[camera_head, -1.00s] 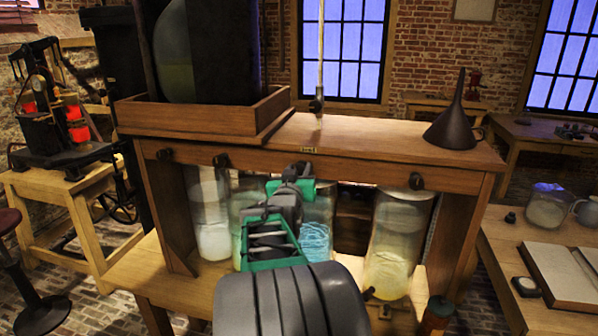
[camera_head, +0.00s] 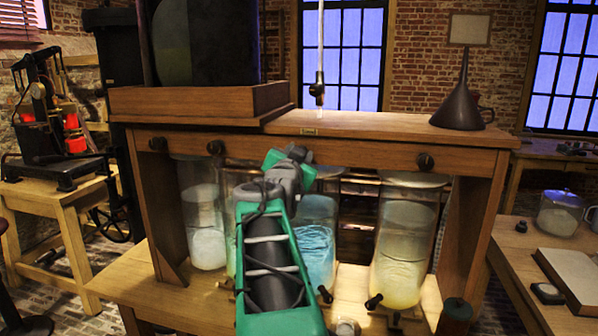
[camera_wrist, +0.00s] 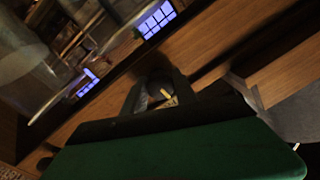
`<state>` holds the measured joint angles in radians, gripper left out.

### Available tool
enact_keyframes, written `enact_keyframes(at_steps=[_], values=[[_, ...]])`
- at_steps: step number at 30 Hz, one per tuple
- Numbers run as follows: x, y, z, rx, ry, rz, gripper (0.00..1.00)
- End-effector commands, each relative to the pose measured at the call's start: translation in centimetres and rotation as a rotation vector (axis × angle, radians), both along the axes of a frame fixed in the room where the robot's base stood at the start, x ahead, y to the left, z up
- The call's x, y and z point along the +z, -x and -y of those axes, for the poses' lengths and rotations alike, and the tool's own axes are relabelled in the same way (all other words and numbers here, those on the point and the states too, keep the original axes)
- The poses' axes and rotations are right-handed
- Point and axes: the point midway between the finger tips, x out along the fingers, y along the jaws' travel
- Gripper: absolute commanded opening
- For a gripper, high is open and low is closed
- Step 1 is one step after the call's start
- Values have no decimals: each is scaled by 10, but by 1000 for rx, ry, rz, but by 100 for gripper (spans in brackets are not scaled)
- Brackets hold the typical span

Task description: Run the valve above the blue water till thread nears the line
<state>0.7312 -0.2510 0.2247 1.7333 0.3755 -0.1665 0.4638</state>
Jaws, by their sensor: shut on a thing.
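The glass jar of blue water (camera_head: 318,245) stands under the wooden crossbar in the head view, with pale strands low inside. No level line or thread tip can be made out. My gripper (camera_head: 300,156) is at the crossbar just above this jar, and its arm covers part of the jar's left side. In the wrist view my gripper (camera_wrist: 160,92) is shut on a dark round valve knob (camera_wrist: 158,88) with a pale yellow mark. In the head view this knob is hidden behind the gripper.
Other valve knobs sit along the bar at left (camera_head: 157,144), left of centre (camera_head: 216,147) and right (camera_head: 425,162). A white-clouded jar (camera_head: 205,225) and a yellow jar (camera_head: 403,245) flank the row; a greenish jar is mostly hidden. A dark funnel (camera_head: 462,105) stands on top.

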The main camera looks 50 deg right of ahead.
Motion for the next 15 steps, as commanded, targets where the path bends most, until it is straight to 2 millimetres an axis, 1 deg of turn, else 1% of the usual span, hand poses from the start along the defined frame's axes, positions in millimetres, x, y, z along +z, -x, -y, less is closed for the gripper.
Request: enact_keyframes(at_steps=[1, 7, 15], values=[[-4, -1, 0, 2, -6, 18, 0], [-2, -1, 0, 2, -26, 60, 0], [0, -1, 0, 1, -30, 68, 0]])
